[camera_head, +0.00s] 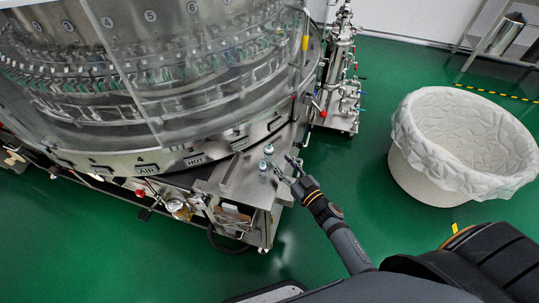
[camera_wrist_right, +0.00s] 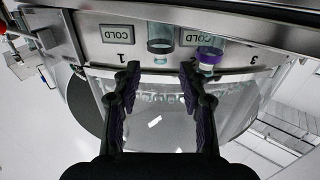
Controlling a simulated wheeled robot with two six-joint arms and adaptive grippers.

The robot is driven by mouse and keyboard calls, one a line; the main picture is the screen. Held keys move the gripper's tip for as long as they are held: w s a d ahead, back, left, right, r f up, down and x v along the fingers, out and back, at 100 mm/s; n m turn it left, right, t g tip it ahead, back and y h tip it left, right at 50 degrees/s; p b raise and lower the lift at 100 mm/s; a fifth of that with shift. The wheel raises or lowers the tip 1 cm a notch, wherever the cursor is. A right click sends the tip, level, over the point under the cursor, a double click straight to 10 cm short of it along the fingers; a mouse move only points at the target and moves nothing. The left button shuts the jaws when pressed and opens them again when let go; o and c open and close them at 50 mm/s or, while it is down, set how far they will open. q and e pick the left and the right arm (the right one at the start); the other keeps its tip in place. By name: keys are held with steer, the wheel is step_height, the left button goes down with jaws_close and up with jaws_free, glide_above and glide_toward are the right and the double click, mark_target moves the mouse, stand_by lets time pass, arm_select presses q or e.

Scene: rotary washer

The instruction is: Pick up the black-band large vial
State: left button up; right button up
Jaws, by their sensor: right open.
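The black-band large vial (camera_wrist_right: 160,43) is a clear glass vial with a dark band around it, in the upper middle of the right wrist view. A second clear vial with a purple band (camera_wrist_right: 209,55) stands close beside it on the right. My right gripper (camera_wrist_right: 158,76) is open and empty. Its fingertips point toward the black-band vial, which shows in line with the gap between them. In the head view the right gripper (camera_head: 284,165) is just right of two small vials at the steel ledge; their band colours are too small to tell there. My left gripper is not in view.
The vials stand on a steel ledge (camera_head: 238,183) at the front of the large rotary washer (camera_head: 150,160). A white lined bin (camera_head: 411,172) stands on the green floor at right. A steel piping unit (camera_head: 341,85) is behind the ledge. Open floor lies between ledge and bin.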

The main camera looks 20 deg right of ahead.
mark_target(273, 153)
steer(key=x, duration=0.4)
steer(key=shift+f, duration=0.15)
steer(key=b+x, duration=0.1)
steer(key=x, duration=0.3)
steer(key=shift+w+a+f, duration=0.15)
steer(key=shift+w+f, duration=0.05)
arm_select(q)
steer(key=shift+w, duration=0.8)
arm_select(e)
steer(key=shift+s+r, duration=0.1)
steer(key=c, duration=0.8)
steer(key=shift+o, duration=0.2)
